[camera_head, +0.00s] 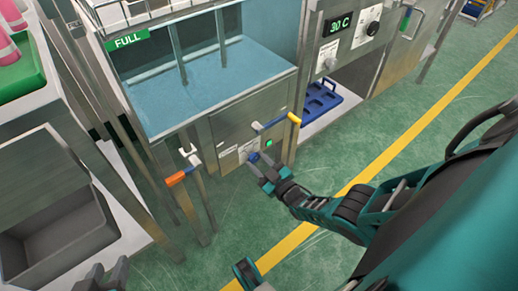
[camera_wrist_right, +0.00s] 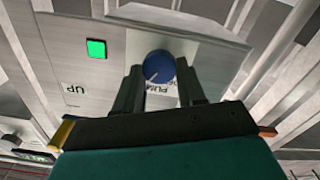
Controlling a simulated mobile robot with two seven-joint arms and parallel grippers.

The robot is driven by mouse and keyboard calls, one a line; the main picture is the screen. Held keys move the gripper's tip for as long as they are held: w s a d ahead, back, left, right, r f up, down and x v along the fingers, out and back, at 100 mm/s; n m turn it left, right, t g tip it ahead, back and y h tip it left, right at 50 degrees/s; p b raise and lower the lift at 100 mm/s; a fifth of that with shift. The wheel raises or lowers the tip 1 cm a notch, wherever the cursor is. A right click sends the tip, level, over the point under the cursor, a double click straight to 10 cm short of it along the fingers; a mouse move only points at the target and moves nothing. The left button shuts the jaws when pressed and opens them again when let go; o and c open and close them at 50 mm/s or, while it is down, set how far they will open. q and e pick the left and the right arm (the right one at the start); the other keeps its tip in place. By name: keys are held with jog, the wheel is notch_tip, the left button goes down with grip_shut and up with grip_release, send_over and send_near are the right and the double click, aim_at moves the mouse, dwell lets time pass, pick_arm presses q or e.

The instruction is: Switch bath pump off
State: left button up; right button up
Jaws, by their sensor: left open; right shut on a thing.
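In the head view the knob (camera_head: 252,156) shows just past the right fingertips (camera_head: 263,171). A green lamp (camera_wrist_right: 96,48) on the panel is lit; it also shows in the head view (camera_head: 268,143). My left gripper (camera_head: 108,275) is open and empty at the bottom left.
The water-filled bath (camera_head: 200,85) stands above the panel, with a green "FULL" sign (camera_head: 128,39). A yellow-ended lever (camera_head: 293,118) juts out above the knob. An orange-handled valve (camera_head: 178,178) is to the left. A "30 C" display (camera_head: 340,24) is at upper right. Green floor is open in front.

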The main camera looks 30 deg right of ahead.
jog(key=shift+c, duration=0.7)
jog(key=shift+n, duration=0.3)
jog(key=n, duration=1.1)
jog(key=shift+f, duration=0.1)
jog(key=shift+n, duration=0.3)
jog(key=o, duration=1.1)
jog(key=shift+c, duration=0.2)
jog(key=shift+a, duration=0.1)
